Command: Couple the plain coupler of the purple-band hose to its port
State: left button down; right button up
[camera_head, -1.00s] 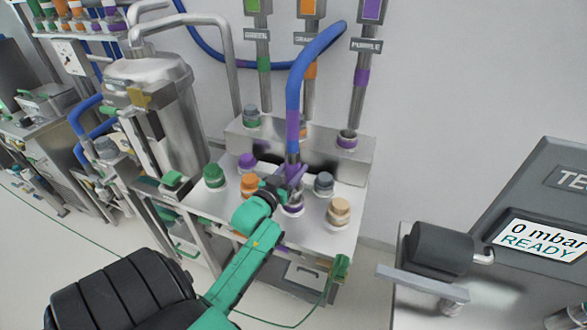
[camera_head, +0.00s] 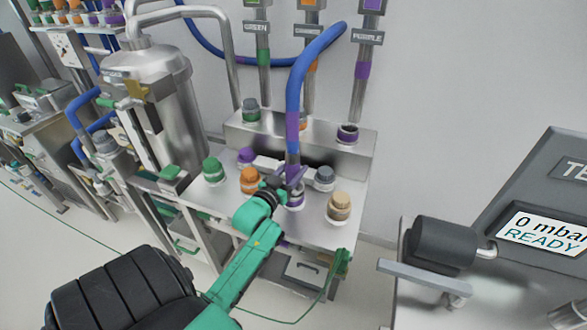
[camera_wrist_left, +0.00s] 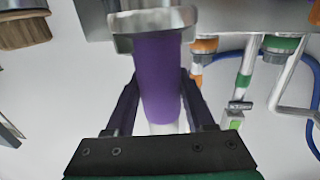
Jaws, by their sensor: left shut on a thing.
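The purple-band hose (camera_head: 293,95) is blue and arches down to the white deck, its purple band (camera_head: 292,130) near the lower end. My left gripper (camera_head: 288,183) is shut on the purple section just above the deck. In the left wrist view the purple section (camera_wrist_left: 160,80) stands between the two fingers (camera_wrist_left: 160,112), with a pale metal collar (camera_wrist_left: 150,28) beyond it. A purple-ringed base (camera_head: 294,200) shows just under the gripper; the join there is mostly hidden. My right gripper is not in view.
Green (camera_head: 213,170), orange (camera_head: 249,180), grey (camera_head: 324,178) and tan (camera_head: 339,206) capped fittings stand close around the gripper. A steel tank (camera_head: 150,100) is at left. A test unit (camera_head: 540,235) reading 0 mbar READY is at right.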

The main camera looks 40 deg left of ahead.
pick_arm(q)
jog(key=shift+f, duration=0.2)
dwell(0.3)
jog(key=shift+f+b, duration=0.3)
jog(key=shift+f, duration=0.15)
jog(key=shift+f, duration=0.15)
dwell(0.4)
jog(key=shift+c, duration=0.9)
grip_release()
jog(key=shift+s+f, duration=0.1)
jog(key=s+d+b, duration=0.2)
jog(key=s, duration=1.2)
jog(key=shift+d+b, duration=0.25)
jog(key=shift+b, duration=0.05)
